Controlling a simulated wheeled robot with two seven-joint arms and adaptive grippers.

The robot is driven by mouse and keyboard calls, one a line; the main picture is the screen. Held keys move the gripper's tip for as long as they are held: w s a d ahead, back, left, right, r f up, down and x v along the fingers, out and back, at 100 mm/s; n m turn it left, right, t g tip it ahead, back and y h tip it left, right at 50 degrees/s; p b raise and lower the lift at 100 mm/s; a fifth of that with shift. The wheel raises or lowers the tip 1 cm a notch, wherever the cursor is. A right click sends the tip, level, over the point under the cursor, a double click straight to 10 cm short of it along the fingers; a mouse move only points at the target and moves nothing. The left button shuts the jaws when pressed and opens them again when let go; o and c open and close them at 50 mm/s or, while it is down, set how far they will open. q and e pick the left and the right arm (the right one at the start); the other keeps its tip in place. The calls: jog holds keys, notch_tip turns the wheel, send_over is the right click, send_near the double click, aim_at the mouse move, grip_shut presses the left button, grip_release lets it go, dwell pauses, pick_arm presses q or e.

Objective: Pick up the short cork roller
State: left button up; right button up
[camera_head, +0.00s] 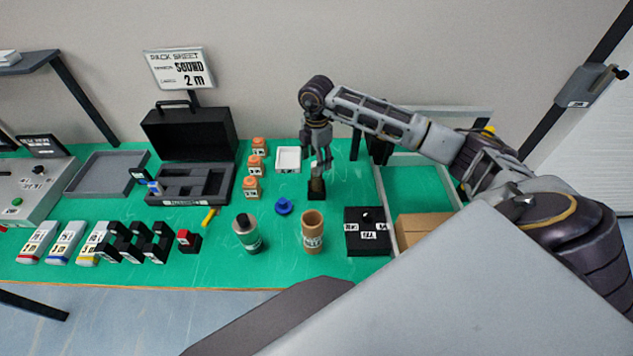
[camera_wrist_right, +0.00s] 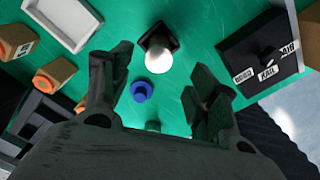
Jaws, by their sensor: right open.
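My left gripper is not in view.
A white tray (camera_head: 288,153) and orange-capped blocks (camera_head: 252,188) lie behind, near an open black case (camera_head: 193,133).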

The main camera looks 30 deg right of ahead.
aim_at(316, 175)
jog(key=shift+f, duration=1.8)
jog(key=shift+f+p, duration=0.45)
jog(key=shift+w+f+p, duration=0.1)
jog(key=shift+f+p, duration=0.4)
jog(key=shift+f, duration=1.65)
grip_shut()
jog(key=shift+r, duration=0.2)
